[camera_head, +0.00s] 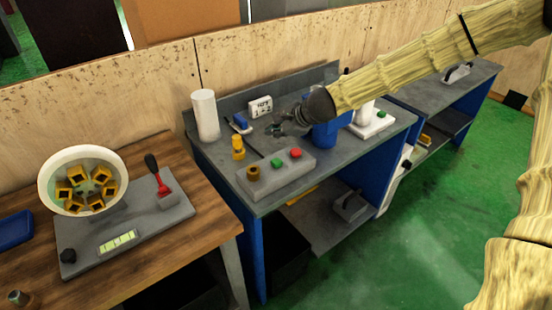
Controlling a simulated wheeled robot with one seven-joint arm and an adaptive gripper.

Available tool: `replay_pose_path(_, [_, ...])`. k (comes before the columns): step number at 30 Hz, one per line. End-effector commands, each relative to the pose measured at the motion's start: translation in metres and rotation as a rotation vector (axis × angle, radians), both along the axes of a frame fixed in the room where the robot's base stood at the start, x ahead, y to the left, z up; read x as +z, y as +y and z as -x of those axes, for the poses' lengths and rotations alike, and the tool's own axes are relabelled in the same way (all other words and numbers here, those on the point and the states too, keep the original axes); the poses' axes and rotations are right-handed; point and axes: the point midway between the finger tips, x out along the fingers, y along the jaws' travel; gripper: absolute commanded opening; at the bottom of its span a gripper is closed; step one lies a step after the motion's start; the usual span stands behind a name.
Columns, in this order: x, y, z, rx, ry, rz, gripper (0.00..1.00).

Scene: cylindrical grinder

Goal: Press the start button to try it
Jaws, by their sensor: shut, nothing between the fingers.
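A grey control box (262,182) lies at the front of the grey workbench. It carries a green button (277,164), a red button (295,153) and a brownish knob (253,172). A second green button (382,114) sits on a white unit (366,128) further right. No label shows which button is start. My gripper (274,130) is shut and empty. It appears over the bench behind the control box, apart from its buttons. The fingertips are small and dark against the bench.
A white cylinder (205,115), a yellow piece (238,147), a small display (260,107) and a blue object (326,133) stand on the bench. Green floor at right is clear.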

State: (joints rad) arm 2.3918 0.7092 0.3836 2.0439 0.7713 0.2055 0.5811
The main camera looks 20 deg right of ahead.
Motion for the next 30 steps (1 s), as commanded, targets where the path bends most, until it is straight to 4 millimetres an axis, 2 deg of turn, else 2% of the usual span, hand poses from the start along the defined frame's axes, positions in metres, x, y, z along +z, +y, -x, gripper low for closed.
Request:
replay_pose_path(11, [0.003, 0.004, -0.002, 0.001, -0.001, -0.008, 0.0])
replay_pose_path(17, [-0.003, 0.002, -0.002, -0.001, -0.001, -0.008, 0.0])
replay_pose_path(30, [-0.045, 0.001, -0.001, -0.003, 0.0, -0.008, 0.0])
